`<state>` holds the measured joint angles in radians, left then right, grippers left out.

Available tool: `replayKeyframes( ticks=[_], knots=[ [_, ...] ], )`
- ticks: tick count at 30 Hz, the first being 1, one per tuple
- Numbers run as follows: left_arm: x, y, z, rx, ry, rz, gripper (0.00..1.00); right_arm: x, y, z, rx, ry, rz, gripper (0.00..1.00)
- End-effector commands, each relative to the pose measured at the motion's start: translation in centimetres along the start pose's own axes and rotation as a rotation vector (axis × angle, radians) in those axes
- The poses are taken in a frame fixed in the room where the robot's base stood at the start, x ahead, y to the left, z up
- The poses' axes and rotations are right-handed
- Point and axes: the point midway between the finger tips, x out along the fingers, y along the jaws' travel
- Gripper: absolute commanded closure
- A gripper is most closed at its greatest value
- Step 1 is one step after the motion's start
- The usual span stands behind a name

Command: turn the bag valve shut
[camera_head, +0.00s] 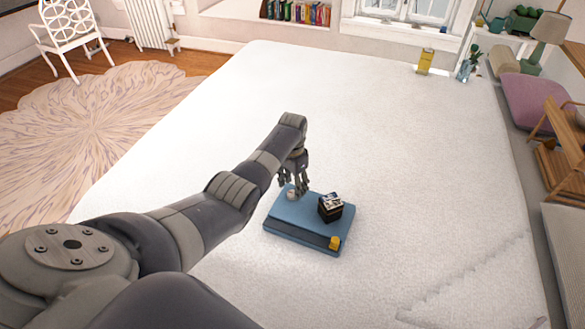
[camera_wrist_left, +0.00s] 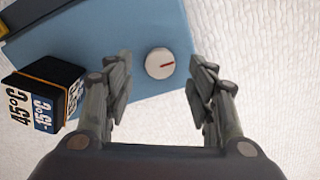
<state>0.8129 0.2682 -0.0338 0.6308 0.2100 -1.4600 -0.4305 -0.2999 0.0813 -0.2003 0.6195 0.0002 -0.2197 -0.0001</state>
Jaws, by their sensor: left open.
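The blue bag (camera_head: 300,228) lies flat on the white bed, and its blue top also shows in the left wrist view (camera_wrist_left: 105,30). The valve (camera_head: 291,194) is a round white knob near the bag's far left corner; in the left wrist view the knob (camera_wrist_left: 160,63) carries a red line pointing nearly sideways. My left gripper (camera_head: 301,190) is just above that corner. My right gripper is not in view.
A black box (camera_head: 330,211) with temperature labels stands on the bag, close to my left gripper's fingers. A small yellow piece (camera_head: 335,242) is at the bag's near edge. The white bed (camera_head: 200,130) around it is mostly clear; a yellow object (camera_head: 425,61) stands far off.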

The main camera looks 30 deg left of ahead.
Motion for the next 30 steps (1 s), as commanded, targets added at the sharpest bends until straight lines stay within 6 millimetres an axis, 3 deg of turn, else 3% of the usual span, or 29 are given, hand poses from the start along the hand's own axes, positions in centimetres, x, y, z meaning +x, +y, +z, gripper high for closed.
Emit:
replayKeyframes(
  ticks=[9, 13, 18, 30],
  knots=[
    [-6.2, -0.1, 0.0, 0.000, 0.001, -0.002, 0.49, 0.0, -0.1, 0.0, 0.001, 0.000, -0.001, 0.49],
    [-8.0, -0.1, 0.0, 0.000, 0.000, -0.001, 0.49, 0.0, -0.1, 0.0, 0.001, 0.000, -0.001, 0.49],
    [-8.9, 0.0, 0.1, 0.001, -0.002, 0.001, 0.49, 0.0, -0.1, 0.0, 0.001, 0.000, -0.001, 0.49],
    [-9.0, 0.0, 0.1, 0.000, -0.003, 0.001, 0.49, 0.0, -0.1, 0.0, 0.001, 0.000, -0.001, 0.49]
  ],
)
